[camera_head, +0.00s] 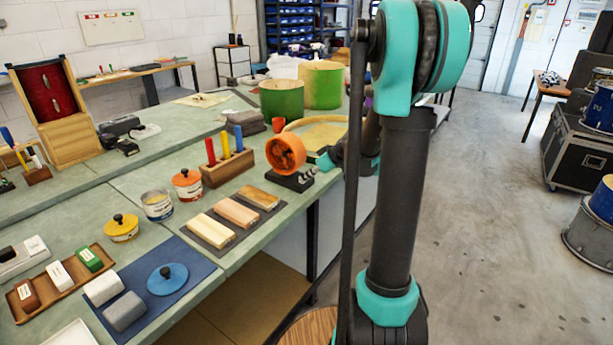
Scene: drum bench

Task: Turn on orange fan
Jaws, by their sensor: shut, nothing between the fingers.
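The orange fan (285,153) stands near the front edge of the green bench, with its round face turned to the left. Its dark base (291,181) has several small light knobs or switches on the right side; their setting is too small to read. My gripper (326,160) is just right of the fan, above bench level, and appears shut and empty. My upright arm hides part of the wrist behind it. I cannot tell whether the gripper touches the fan.
A wooden block with coloured handles (229,165) stands left of the fan. Sharpening stones (237,212) lie in front of it. Green drum shells (282,100) and a pale hoop (318,131) are behind. Open floor (490,200) lies to the right.

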